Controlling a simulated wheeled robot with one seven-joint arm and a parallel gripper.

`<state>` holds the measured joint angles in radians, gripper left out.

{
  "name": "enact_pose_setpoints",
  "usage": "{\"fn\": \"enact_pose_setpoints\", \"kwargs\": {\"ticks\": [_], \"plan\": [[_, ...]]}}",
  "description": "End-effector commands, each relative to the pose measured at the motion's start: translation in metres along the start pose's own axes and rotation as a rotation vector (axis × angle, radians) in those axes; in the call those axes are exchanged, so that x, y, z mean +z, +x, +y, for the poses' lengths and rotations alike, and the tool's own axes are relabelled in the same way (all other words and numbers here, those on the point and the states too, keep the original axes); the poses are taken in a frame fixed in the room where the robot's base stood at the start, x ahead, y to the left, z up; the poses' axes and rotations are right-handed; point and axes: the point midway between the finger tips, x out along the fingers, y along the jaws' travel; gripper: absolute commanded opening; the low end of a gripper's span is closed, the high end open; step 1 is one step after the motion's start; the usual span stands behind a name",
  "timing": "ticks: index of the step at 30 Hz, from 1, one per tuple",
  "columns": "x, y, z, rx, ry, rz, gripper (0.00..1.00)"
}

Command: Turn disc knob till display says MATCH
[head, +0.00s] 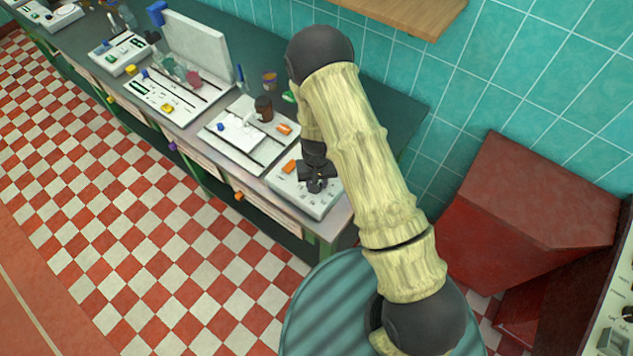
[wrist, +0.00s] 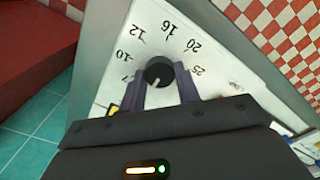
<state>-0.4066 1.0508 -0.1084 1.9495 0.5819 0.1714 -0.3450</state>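The disc knob (wrist: 159,70) is round and black with a white pointer line, on a white panel (wrist: 200,22) with a printed scale including 10, 12, 16, 20 and 25. The pointer is toward the lower left of the wrist view. My gripper (wrist: 160,76) has one dark finger on each side of the knob, close against it, and appears shut on it. In the head view my gripper (head: 317,184) is down at the white device (head: 318,205) at the bench's near end, hiding the knob. No display text can be read.
Other white devices stand along the dark bench, one with a sliding block (head: 238,134). An orange block (head: 290,166) is beside my gripper. A brown jar (head: 264,109) stands behind. A red box-like structure (head: 535,205) is at the right; checkered floor (head: 150,230) is open at the left.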

Motion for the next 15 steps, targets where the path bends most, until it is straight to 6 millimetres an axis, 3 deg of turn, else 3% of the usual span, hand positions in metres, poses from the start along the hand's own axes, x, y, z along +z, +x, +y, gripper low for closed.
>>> {"fn": "enact_pose_setpoints", "kwargs": {"ticks": [2,15], "plan": [[0.0001,-0.0002,-0.0002,0.000,0.000,0.000,0.09],[0.0001,0.0004,-0.0002,0.000,0.067,0.000,0.10]]}}
